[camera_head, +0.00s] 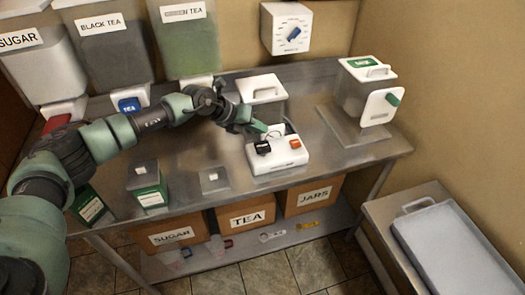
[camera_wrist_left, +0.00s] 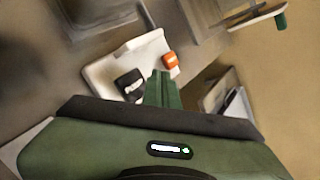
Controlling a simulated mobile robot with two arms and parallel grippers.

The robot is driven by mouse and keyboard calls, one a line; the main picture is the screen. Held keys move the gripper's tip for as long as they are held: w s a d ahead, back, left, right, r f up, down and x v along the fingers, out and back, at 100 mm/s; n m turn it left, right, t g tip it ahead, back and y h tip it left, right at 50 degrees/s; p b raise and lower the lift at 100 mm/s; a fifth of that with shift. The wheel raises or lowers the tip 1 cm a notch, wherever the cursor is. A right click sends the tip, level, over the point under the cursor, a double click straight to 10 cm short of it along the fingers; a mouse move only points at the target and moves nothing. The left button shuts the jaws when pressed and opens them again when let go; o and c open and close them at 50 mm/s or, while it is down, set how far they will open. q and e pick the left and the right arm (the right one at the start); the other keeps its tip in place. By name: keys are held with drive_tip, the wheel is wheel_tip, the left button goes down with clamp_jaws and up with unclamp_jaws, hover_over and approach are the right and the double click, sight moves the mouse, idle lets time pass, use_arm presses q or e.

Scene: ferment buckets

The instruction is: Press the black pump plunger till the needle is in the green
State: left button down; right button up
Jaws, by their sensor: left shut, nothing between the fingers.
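A white pump unit (camera_head: 280,162) stands on the steel table. The black pump plunger (camera_head: 262,147) is at its front left and an orange button (camera_head: 295,143) at its front right. A round dial shows behind them, partly hidden by my gripper; I cannot read its needle. My left gripper (camera_head: 263,127) is shut and empty, above the unit's back part, just behind the black plunger. In the left wrist view the shut fingers (camera_wrist_left: 163,80) point between the black plunger (camera_wrist_left: 129,84) and the orange button (camera_wrist_left: 170,60). My right gripper is not in view.
A lidded container (camera_head: 262,88) stands behind the unit. Green tins (camera_head: 148,185) stand at the left, with tea bins (camera_head: 190,45) behind. A wall timer (camera_head: 288,30) hangs above. The table's front right is clear.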

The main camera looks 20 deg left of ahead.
sight(260, 147)
use_arm(q)
wheel_tip(260, 147, down, 4)
drive_tip(key=shift+r+b, duration=0.1)
drive_tip(key=shift+b, duration=0.8)
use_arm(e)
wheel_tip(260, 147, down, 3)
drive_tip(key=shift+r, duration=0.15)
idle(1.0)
use_arm(q)
drive_tip(key=shift+f, duration=0.45)
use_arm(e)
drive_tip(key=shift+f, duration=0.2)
use_arm(q)
drive_tip(key=shift+s+f+b, duration=0.15)
drive_tip(key=shift+f+b, duration=1)
drive_tip(key=shift+f, duration=0.6)
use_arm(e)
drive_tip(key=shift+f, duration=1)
use_arm(q)
drive_tip(key=shift+r, duration=0.15)
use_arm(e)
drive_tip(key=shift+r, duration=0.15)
use_arm(q)
drive_tip(key=shift+r+p, duration=1.75)
drive_tip(key=shift+r, duration=0.25)
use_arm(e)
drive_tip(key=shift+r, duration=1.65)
